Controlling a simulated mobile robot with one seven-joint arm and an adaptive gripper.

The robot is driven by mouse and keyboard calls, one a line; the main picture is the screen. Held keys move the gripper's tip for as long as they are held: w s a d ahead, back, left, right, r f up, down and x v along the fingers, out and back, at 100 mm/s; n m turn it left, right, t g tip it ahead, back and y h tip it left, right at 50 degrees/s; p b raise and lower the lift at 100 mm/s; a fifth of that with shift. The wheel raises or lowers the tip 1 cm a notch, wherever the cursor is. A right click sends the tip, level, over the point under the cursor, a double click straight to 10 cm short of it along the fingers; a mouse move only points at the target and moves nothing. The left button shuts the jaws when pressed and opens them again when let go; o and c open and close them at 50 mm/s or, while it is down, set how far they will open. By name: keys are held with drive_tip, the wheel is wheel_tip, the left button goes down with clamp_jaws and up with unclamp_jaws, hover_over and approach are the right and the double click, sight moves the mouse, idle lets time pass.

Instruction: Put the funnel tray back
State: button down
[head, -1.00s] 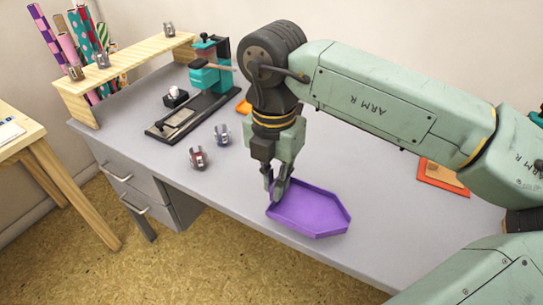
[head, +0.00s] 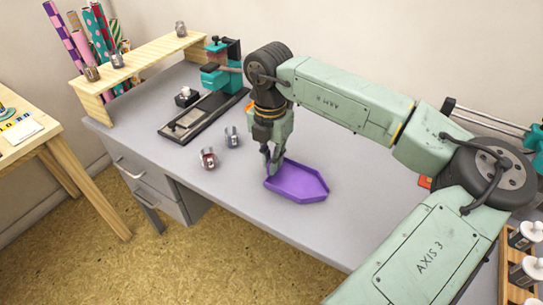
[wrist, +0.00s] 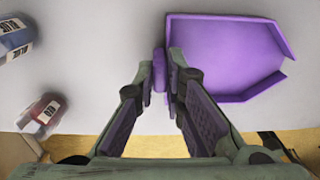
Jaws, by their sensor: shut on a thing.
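The funnel tray is a shallow purple tray with a raised rim and a pointed end, near the front edge of the grey desk. It shows in the head view (head: 300,183) and at the top right of the wrist view (wrist: 215,50). My gripper (head: 272,168) points down at the tray's left end. In the wrist view its fingertips (wrist: 163,72) are closed on the tray's left rim, with a bit of purple between them. The tray looks level; I cannot tell whether it touches the desk.
A wooden shelf (head: 140,55) is at the back left. A wooden rack (head: 515,265) stands at the right. The desk right of the tray is clear.

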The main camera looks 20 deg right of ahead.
drive_tip(key=shift+f, duration=0.2)
drive_tip(key=c, duration=1.7)
unclamp_jaws()
drive_tip(key=shift+o, duration=0.2)
drive_tip(key=shift+r, duration=0.15)
